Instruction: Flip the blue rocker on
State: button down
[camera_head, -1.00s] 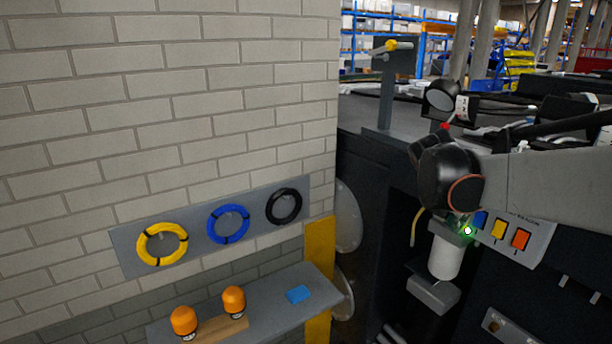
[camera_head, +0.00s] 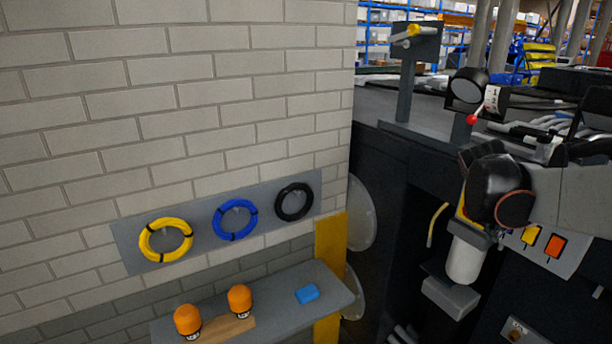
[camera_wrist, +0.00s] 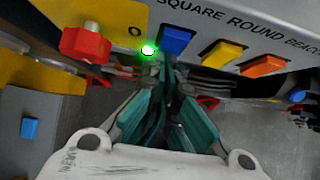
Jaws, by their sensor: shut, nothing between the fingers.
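The blue rocker (camera_wrist: 174,40) sits on a grey panel (camera_wrist: 225,18) in the wrist view, between a lit green lamp (camera_wrist: 148,50) and a yellow rocker (camera_wrist: 222,52). An orange rocker (camera_wrist: 263,66) is further right. My gripper (camera_wrist: 166,78) has teal fingers that meet at the tips, empty, just below the blue rocker in the picture. I cannot tell whether they touch it. In the head view my arm hides the blue rocker and the fingertips; the yellow (camera_head: 531,234) and orange (camera_head: 555,245) rockers show there.
A red knob (camera_wrist: 86,43) is left of the lamp. A brick wall with coiled cables and a shelf (camera_head: 270,300) with orange-topped items and a blue block stands at left.

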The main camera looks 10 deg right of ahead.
jog(key=shift+s+f, duration=0.15)
jog(key=shift+s, duration=0.15)
jog(key=shift+r+p, duration=0.3)
jog(key=shift+r, duration=0.6)
